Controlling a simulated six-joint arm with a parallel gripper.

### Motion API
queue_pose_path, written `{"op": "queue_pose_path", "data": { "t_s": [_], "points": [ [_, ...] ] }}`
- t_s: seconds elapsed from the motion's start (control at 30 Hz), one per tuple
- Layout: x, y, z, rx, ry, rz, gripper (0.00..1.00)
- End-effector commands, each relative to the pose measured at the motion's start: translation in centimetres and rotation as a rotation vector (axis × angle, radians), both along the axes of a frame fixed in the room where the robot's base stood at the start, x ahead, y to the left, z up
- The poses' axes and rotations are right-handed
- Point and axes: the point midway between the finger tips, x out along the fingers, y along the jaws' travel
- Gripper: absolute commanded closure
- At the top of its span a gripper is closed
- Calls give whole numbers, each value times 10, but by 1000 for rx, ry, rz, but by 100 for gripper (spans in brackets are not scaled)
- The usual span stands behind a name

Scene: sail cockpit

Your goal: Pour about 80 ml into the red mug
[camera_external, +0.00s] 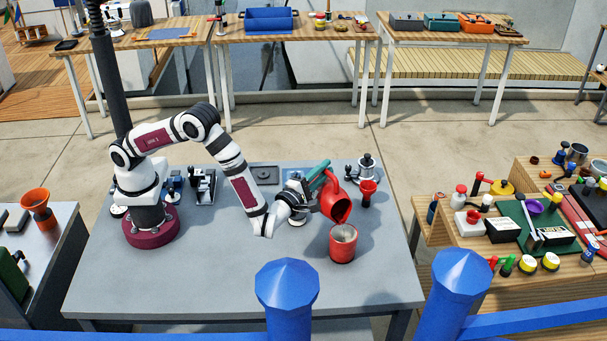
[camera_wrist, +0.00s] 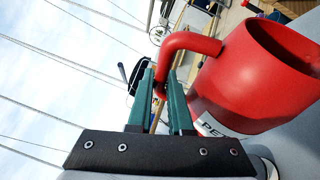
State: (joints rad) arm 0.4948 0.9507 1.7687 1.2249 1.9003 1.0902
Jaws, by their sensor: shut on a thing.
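My gripper (camera_external: 321,176) has green fingers shut on the handle of a red jug (camera_external: 336,206). The jug is tilted, its mouth facing down and to the right, above the red mug (camera_external: 342,253). The red mug stands upright on the grey table; its pale inside shows, but I cannot tell how much is in it. No stream is clearly visible between them. In the wrist view, the fingers (camera_wrist: 163,88) close around the handle of the jug (camera_wrist: 240,85), which bears a partly hidden white label. The mug does not show there.
Behind the jug stand a red funnel-like item (camera_external: 368,188) and a metal-and-white device (camera_external: 366,166). A dark tray (camera_external: 264,174) lies at the back of the grey table (camera_external: 200,275). Blue posts (camera_external: 287,300) rise in front. The table's front left is clear.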

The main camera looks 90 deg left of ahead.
Motion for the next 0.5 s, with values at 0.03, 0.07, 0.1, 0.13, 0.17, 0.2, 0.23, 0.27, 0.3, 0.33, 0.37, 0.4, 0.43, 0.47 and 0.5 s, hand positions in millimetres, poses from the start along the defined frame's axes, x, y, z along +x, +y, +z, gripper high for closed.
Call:
{"op": "queue_pose_path", "data": {
  "t_s": [0.03,0.07,0.1,0.13,0.17,0.2,0.23,0.27,0.3,0.33,0.37,0.4,0.43,0.47,0.5],
  "points": [
    [0,0,0,3,0,0,100],
    [0,-1,1,5,1,-1,100],
    [0,-1,1,7,3,0,100],
    [1,-1,1,9,3,0,100],
    [1,-1,1,10,4,-1,100],
    [1,-2,1,12,5,0,100],
    [1,-2,1,14,6,0,100],
    [1,-2,2,15,7,-1,100],
    [1,-2,2,17,7,0,100],
    [1,-2,2,19,8,0,100],
    [1,-2,2,20,9,-1,100],
    [1,-3,2,22,10,0,100],
    [1,-3,2,25,10,-1,100],
    [1,-3,3,26,10,0,100],
    [1,-3,3,27,12,0,100]
  ]
}}
